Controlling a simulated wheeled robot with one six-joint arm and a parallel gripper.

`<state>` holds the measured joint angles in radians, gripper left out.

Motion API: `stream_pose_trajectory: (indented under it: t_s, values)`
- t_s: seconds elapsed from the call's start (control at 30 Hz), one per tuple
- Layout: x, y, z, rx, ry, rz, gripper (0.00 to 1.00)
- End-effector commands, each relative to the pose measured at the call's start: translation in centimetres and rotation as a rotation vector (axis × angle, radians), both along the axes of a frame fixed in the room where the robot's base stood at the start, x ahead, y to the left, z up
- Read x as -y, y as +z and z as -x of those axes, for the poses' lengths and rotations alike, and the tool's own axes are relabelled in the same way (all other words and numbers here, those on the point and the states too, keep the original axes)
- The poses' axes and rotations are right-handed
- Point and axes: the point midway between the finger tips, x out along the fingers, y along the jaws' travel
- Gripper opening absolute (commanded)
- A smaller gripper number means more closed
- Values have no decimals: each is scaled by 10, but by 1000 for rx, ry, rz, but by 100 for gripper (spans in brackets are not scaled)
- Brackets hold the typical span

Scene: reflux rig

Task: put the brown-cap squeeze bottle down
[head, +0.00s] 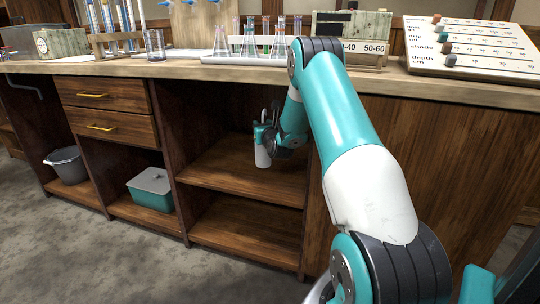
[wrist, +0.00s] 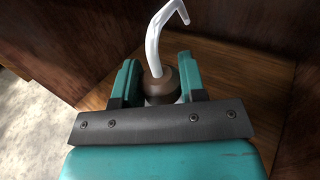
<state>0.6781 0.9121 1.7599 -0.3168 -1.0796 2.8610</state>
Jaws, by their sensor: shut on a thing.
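The brown-cap squeeze bottle shows in the wrist view with its brown cap (wrist: 162,82) and bent pale spout between my fingers. My gripper (wrist: 158,82) is shut on it. In the head view the white bottle body (head: 262,154) hangs below my gripper (head: 264,132), inside the open cabinet bay. It looks upright, over the upper wooden shelf (head: 235,178). I cannot tell whether its base touches the shelf. Most of the bottle body is hidden behind my gripper in the wrist view.
The bay has a dark left side wall (head: 182,150) and the counter (head: 250,72) above. Flasks (head: 249,45) and racks stand on the counter. A teal tub (head: 150,190) and a grey bucket (head: 68,166) sit in lower bays. The shelf is clear around the bottle.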

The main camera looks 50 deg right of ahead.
Motion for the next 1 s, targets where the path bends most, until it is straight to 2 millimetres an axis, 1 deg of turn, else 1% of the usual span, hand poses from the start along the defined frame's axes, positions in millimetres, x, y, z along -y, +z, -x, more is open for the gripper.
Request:
stream_pose_trajectory:
  t_s: [0.03, 0.23, 0.4, 0.47, 0.53, 0.77, 0.9, 0.93, 0.97, 1.0]
  values:
    - [0, -12, 0, 0, 0, 0, 27]
    - [1, -28, 1, 0, -2, 1, 27]
    - [2, -57, 1, -1, -3, 1, 27]
    - [2, -64, 1, 0, -3, 1, 27]
    - [2, -67, 1, 2, -3, 2, 27]
    - [2, -65, 1, 2, -3, 2, 27]
    - [2, -69, 1, 1, -3, 2, 27]
    - [2, -69, 1, -1, -3, 1, 45]
    - [2, -69, 1, -1, -3, 1, 52]
    - [2, -69, 1, -1, -3, 1, 61]
